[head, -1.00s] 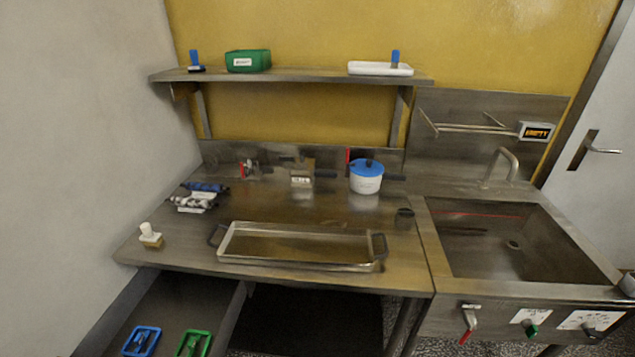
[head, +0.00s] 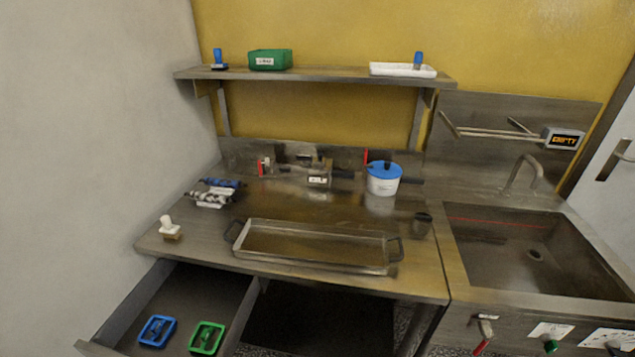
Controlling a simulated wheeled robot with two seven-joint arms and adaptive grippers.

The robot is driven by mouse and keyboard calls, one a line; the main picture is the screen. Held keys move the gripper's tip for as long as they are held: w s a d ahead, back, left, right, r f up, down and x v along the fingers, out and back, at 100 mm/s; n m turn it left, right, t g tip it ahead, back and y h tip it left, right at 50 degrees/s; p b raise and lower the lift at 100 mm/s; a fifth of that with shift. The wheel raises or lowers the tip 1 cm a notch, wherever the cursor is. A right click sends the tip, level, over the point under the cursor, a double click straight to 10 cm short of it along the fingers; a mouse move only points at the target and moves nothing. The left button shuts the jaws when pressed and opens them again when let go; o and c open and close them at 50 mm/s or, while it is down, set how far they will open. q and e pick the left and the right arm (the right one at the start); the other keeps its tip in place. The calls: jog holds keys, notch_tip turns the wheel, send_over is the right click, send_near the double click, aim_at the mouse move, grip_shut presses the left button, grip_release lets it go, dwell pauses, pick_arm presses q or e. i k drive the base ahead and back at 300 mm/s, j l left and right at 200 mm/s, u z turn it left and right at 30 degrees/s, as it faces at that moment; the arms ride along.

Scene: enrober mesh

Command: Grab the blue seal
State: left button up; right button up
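A blue tray (head: 157,331) with small dark blue contents lies in the open drawer (head: 182,300) at the lower left. A green tray (head: 207,338) with dark contents lies to its right in the same drawer. The contents are too small for me to tell whether a seal is among them. Blue-handled tools also stand on the wall shelf, one at its left end (head: 218,58) and one in a white tray (head: 418,61). Neither of my grippers shows in the head view.
A steel tray (head: 245,258) with dark handles lies on the worktop (head: 425,275). A white pot with a blue lid (head: 383,178), rollers (head: 212,193) and a white-knobbed brush (head: 170,229) stand around it. A sink (head: 535,255) is at the right.

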aim_at(156, 328)
jog(key=u, duration=1.35)
